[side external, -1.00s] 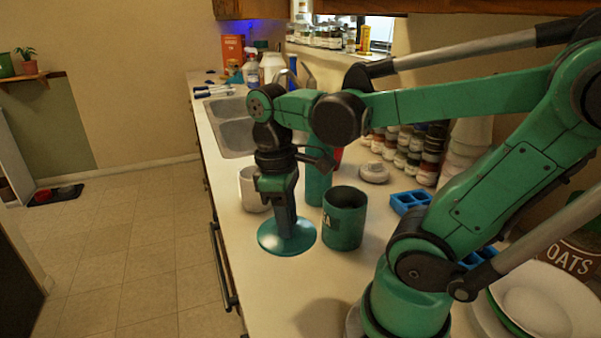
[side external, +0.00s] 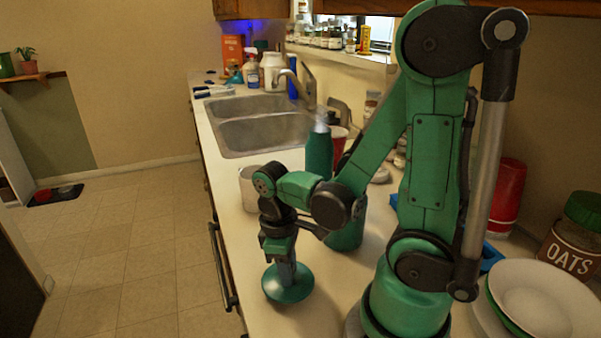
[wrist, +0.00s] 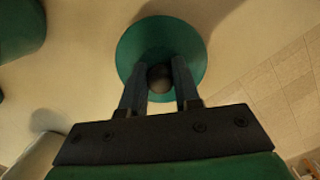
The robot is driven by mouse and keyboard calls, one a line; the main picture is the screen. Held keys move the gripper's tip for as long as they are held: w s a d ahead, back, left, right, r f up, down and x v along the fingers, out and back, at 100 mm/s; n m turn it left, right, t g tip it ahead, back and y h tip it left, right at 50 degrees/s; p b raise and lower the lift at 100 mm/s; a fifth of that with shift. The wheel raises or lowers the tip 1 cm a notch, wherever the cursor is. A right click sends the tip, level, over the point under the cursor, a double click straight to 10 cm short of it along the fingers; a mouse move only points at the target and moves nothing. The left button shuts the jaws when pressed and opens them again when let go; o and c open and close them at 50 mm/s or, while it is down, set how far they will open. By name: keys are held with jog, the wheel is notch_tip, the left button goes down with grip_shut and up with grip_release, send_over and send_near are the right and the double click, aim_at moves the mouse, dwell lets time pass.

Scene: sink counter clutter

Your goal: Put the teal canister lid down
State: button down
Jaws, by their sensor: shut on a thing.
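The teal canister lid (side external: 291,289) is a round disc near the front left edge of the counter in the side view. My gripper (side external: 287,275) is above it, pointing down. In the wrist view the lid (wrist: 132,48) shows with a dark round knob (wrist: 160,78) at its middle. My gripper (wrist: 160,85) is shut on that knob, one finger on each side. The lid looks close to the counter top, but I cannot tell if it touches. The teal canister (side external: 345,235) stands behind my arm, partly hidden.
A white mug (side external: 250,188) stands left of the canister. A teal bottle (side external: 319,155) and a red cup (side external: 339,145) stand behind. Stacked plates (side external: 540,300) and an oats jar (side external: 572,250) are at the right. The counter (side external: 262,240) around the lid is clear.

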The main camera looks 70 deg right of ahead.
jog(key=shift+f, duration=0.4)
jog(key=shift+f, duration=0.15)
jog(key=c, duration=0.6)
grip_release()
notch_tip(320, 180, up, 12)
jog(key=w, duration=0.1)
jog(key=w+a+t, duration=0.1)
jog(key=w+t, duration=0.1)
jog(key=t, duration=0.1)
jog(key=w+a+m+t, duration=0.1)
jog(key=w+a+t, duration=0.1)
jog(key=w+a+m+t, duration=0.1)
jog(key=w+t, duration=0.1)
jog(key=t, duration=0.1)
jog(key=shift+w+a+t, duration=0.15)
jog(key=shift+t, duration=0.15)
